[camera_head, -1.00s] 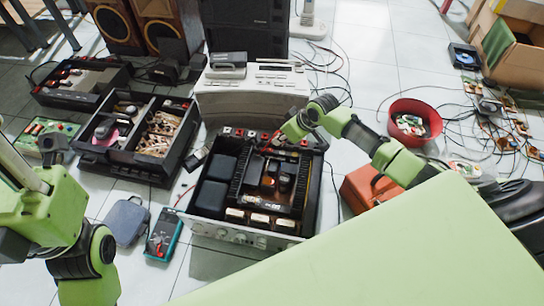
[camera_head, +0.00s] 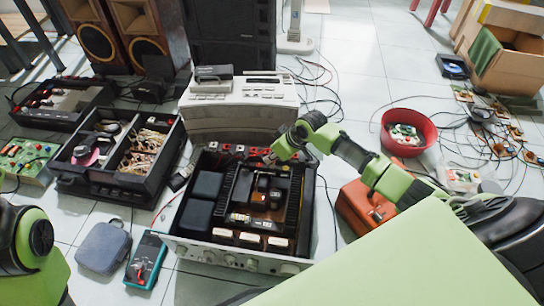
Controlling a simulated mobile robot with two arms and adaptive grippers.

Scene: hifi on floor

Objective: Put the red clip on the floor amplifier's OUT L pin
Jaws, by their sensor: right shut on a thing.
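The floor amplifier (camera_head: 186,244) stands open on the tiles in the middle of the head view, with its silver front panel towards me. A row of red and white terminals (camera_head: 226,150) runs along its back edge. My right gripper (camera_head: 270,158) reaches in from the right to the right part of this back edge. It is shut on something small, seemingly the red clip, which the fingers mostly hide. I cannot tell whether the clip touches a pin, or read the pin labels. My left gripper is out of view; only part of that arm shows at lower left.
A white hi-fi unit (camera_head: 240,108) stands right behind the amplifier. Black trays (camera_head: 100,185) lie to the left, a teal multimeter (camera_head: 146,261) and grey case (camera_head: 103,247) at front left. A red bowl (camera_head: 409,119), loose cables and an orange-red case (camera_head: 356,210) lie to the right.

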